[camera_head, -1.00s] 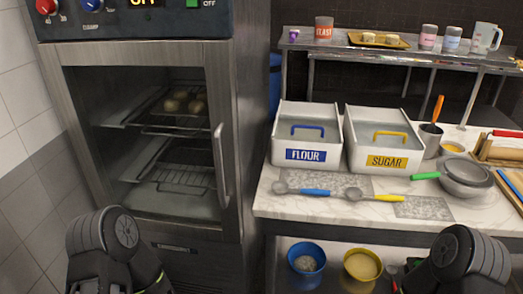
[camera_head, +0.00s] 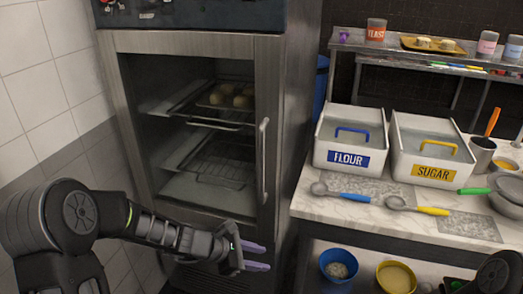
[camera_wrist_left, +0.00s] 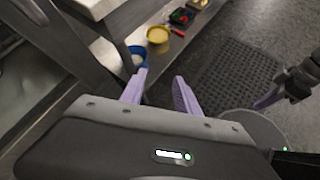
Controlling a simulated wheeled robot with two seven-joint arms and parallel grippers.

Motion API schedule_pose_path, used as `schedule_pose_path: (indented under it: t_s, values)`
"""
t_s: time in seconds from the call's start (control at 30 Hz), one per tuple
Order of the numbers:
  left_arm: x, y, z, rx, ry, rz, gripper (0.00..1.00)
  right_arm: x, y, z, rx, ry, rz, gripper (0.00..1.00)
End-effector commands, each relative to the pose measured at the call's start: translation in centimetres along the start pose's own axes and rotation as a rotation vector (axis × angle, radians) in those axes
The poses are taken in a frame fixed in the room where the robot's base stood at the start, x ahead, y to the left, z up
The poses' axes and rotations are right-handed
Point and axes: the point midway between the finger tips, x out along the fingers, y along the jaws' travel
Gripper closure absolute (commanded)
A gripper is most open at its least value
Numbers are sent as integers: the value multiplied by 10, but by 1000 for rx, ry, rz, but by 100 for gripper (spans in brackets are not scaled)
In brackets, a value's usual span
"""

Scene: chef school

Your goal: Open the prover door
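The prover (camera_head: 208,43) is a steel cabinet with a glass door (camera_head: 190,165), which is closed. Its upright bar handle (camera_head: 264,160) is on the door's right side. Rolls on a rack show through the glass. My left gripper (camera_head: 262,256) is low in front of the cabinet, below the handle and apart from it. Its two purple fingers are spread and empty, pointing right. In the left wrist view the open fingers (camera_wrist_left: 158,92) have nothing between them. My right gripper does not show clearly; a dark part of my right arm is at the lower right corner of the head view.
A marble counter (camera_head: 310,207) stands right of the prover, with a flour bin (camera_head: 349,158) and a sugar bin (camera_head: 433,173). A blue bucket (camera_head: 338,264) and a yellow bucket (camera_head: 396,278) stand on the shelf below. A tiled wall (camera_head: 70,75) is at left.

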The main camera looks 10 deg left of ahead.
Motion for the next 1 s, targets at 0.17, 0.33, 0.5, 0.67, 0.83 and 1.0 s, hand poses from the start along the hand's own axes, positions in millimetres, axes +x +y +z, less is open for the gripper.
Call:
schedule_pose_path:
  t_s: [0.17, 0.33, 0.5, 0.67, 0.83, 1.0]
  values:
    - [-97, 118, 104, -264, -392, 267, 62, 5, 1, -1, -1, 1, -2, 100]
    - [-160, 159, 151, -338, -601, 362, 62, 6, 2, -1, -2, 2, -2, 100]
    - [-173, 166, 159, -351, -645, 378, 62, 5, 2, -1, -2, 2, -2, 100]
    - [-172, 166, 159, -350, -642, 376, 62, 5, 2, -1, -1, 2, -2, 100]
    - [-169, 167, 161, -349, -641, 374, 62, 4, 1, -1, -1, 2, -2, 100]
    - [-156, 174, 171, -350, -640, 373, 62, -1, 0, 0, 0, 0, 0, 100]
